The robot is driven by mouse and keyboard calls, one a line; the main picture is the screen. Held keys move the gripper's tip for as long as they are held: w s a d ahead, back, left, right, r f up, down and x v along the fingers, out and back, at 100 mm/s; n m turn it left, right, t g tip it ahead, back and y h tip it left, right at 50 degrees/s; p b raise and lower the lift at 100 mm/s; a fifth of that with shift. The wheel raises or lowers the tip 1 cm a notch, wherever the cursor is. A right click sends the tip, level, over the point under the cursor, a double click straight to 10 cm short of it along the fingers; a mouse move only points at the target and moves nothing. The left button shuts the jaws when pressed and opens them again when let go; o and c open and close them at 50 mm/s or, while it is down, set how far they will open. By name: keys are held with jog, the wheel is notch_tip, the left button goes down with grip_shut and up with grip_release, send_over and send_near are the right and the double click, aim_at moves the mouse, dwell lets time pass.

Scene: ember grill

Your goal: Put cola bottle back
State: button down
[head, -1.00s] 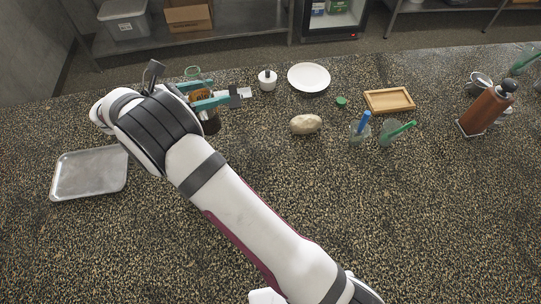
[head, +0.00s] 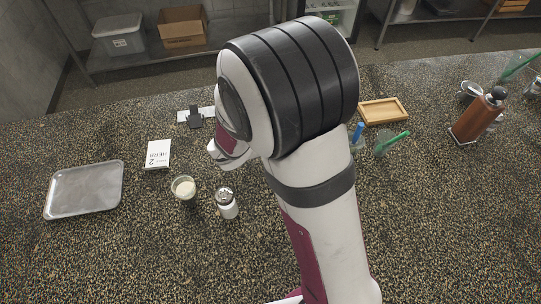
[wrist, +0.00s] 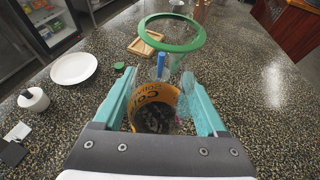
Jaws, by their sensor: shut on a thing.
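The cola bottle (wrist: 157,106), with an orange label lettered in dark print, is between the teal fingers of my gripper (wrist: 159,82) in the wrist view. It looks upright, with dark contents low down. My gripper is shut on the bottle. In the head view my arm hides both gripper and bottle.
A metal tray (head: 84,190), a card box (head: 158,153), a cup (head: 184,188) and a shaker (head: 227,203) stand on the left. Straw glasses (head: 385,144), a wooden tray (head: 384,111) and a brown pump bottle (head: 479,115) are right. The wrist view shows a plate (wrist: 74,68).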

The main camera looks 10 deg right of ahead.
jog(key=w+a+f, duration=0.5)
jog(key=a+f, duration=0.3)
jog(key=f, duration=0.2)
jog(key=shift+w+a, duration=0.15)
jog(key=shift+a, duration=0.05)
jog(key=shift+f, duration=0.1)
grip_release()
jog(key=v, duration=1.2)
